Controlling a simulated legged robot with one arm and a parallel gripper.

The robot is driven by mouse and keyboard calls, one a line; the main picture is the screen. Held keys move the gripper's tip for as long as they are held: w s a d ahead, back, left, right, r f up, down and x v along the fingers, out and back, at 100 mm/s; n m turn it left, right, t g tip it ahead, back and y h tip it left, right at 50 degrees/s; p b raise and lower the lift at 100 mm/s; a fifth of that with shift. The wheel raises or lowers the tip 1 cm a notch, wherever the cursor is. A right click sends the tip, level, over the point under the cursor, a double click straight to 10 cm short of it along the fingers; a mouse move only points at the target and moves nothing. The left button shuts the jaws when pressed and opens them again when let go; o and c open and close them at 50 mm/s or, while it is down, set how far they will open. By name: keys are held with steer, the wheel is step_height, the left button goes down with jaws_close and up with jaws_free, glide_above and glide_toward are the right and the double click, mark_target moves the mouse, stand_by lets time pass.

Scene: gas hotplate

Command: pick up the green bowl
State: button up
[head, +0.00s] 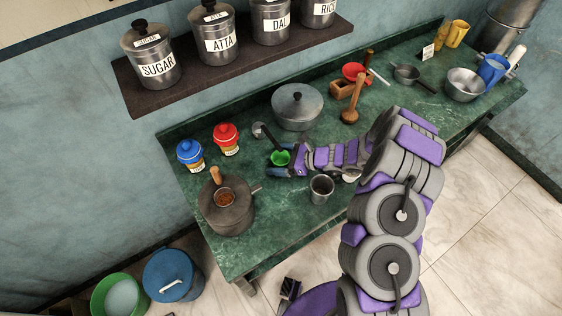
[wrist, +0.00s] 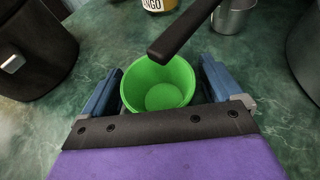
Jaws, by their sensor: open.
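The small green bowl (head: 281,158) sits on the green marble counter, left of the middle in the head view. In the wrist view the green bowl (wrist: 160,88) is upright and empty, close in front of the palm. My gripper (head: 275,159) is open, with one blue finger on each side of the bowl. In the wrist view my gripper (wrist: 156,85) shows its fingers left and right of the bowl, with a narrow gap on the left; contact on the right is unclear. A dark handle (wrist: 185,32) reaches over the bowl's far right rim, and its other end is out of that view.
A lidded pot (head: 297,106) stands behind the bowl. A steel cup (head: 321,189) is in front, and a dark cooker (head: 229,207) is to the left. Red (head: 226,139) and blue-lidded jars (head: 190,154) stand at back left. A shelf (head: 240,50) holds canisters above.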

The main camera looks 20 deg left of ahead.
steer(key=shift+a+f, duration=0.2)
steer(key=shift+a, duration=0.3)
steer(key=c, duration=1)
